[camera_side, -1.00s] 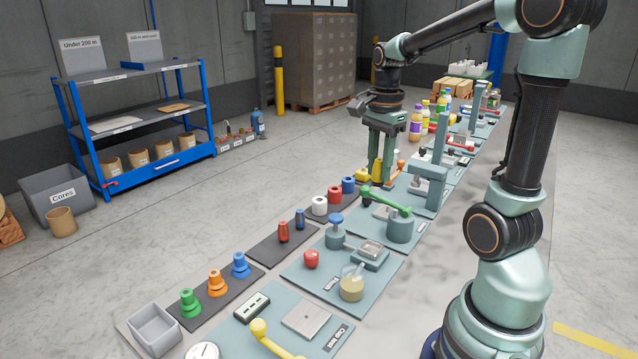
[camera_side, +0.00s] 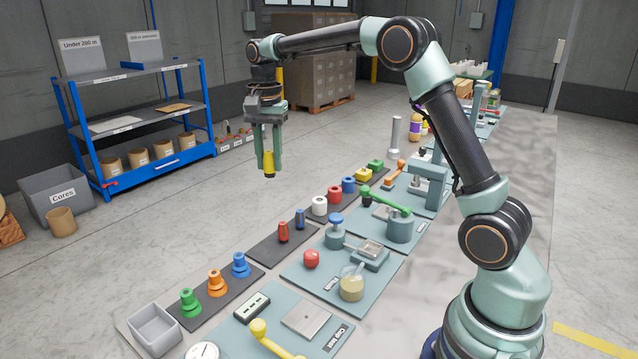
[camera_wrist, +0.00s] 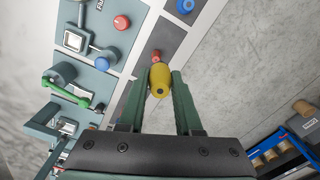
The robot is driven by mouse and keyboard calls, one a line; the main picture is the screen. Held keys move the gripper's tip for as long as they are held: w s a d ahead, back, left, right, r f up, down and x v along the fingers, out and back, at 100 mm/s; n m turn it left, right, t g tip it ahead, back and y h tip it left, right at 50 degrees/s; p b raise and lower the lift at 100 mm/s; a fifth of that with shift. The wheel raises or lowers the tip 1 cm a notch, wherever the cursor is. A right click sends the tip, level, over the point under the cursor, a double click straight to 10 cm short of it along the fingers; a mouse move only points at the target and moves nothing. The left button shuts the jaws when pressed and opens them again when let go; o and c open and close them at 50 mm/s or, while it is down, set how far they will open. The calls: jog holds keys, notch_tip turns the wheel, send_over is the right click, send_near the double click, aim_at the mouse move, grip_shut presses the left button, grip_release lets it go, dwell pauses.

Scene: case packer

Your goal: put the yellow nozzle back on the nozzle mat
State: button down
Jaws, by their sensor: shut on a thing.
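My gripper (camera_side: 269,168) is shut on the yellow nozzle (camera_side: 269,160) and holds it upright in the air, left of the bench in the side view. In the wrist view the yellow nozzle (camera_wrist: 160,78) shows end-on between my gripper's fingers (camera_wrist: 160,88). A dark mat (camera_side: 263,251), probably the nozzle mat, lies at the bench's left edge. A slim red nozzle (camera_side: 283,232) and a slim blue nozzle (camera_side: 300,219) stand on it. In the wrist view the mat (camera_wrist: 174,34) lies behind the held nozzle, which hides part of it.
A nearer mat (camera_side: 219,308) bears green, orange and blue stepped pieces. A farther mat (camera_side: 334,216) bears several coloured rings. A red knob (camera_side: 311,259) and green-handled press (camera_side: 399,226) stand on teal plates to the right. Open floor lies left of the bench.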

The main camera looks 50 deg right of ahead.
jog(key=shift+n, duration=0.4)
jog(key=f, duration=0.7)
jog(key=w+a+f, duration=0.1)
jog(key=f, duration=1.2)
jog(key=shift+w+a+f, duration=0.2)
jog(key=shift+a+f, duration=0.1)
jog(key=shift+a, duration=0.05)
jog(key=shift+f, duration=0.1)
jog(key=c, duration=0.6)
grip_release()
